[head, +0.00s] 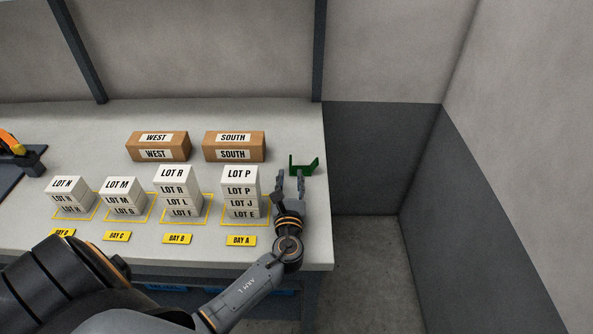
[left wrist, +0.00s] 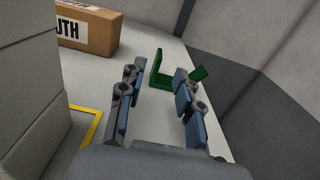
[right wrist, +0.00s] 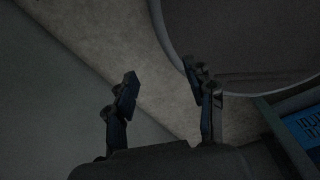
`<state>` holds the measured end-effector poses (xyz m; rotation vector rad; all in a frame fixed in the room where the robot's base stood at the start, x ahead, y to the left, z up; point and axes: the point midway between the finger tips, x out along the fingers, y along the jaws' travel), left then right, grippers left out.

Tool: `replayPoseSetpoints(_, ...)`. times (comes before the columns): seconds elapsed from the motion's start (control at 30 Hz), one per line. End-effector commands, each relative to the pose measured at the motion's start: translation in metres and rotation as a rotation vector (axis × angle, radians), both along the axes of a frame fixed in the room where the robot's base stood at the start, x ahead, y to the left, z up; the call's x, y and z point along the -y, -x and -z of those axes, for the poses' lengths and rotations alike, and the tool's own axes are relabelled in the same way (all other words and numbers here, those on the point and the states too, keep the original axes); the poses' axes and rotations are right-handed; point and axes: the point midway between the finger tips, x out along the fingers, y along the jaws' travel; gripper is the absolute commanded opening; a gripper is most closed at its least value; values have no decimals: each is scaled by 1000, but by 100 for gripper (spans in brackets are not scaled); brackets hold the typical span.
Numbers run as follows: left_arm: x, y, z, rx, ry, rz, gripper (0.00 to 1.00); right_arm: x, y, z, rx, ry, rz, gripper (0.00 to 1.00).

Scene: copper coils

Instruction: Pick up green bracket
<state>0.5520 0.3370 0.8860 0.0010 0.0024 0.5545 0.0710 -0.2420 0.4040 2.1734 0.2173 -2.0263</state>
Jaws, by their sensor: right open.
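A stack of white lot boxes (head: 241,190) stands close left of my left gripper. Brown boxes marked SOUTH (head: 234,147) and WEST (head: 158,146) stand behind. More white stacks are further left. The bench's right edge (head: 328,215) is close; a wall stands beyond it.

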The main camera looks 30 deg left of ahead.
Motion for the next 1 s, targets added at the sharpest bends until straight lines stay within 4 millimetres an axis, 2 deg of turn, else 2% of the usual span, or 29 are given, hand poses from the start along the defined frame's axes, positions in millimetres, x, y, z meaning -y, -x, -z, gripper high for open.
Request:
replayPoseSetpoints(0.03,-6,-10,-7,6,-3,-3,34,1,-1,-3,1,1,0,54)
replayPoseSetpoints(0.27,-16,-23,-5,3,-2,-3,34,-1,-13,-6,19,-1,2,54)
replayPoseSetpoints(0.4,-26,-40,-7,4,-3,-4,34,-4,-21,-8,33,-7,2,54)
replayPoseSetpoints(0.53,-35,-56,-6,5,-2,-3,34,-8,-21,-9,32,-12,4,54)
replayPoseSetpoints(0.87,-40,-63,-5,4,-1,-3,34,-12,-17,-8,25,-15,5,54)
replayPoseSetpoints(1.0,-40,-62,-5,4,-1,-3,7,-10,-13,-8,21,-13,4,54)
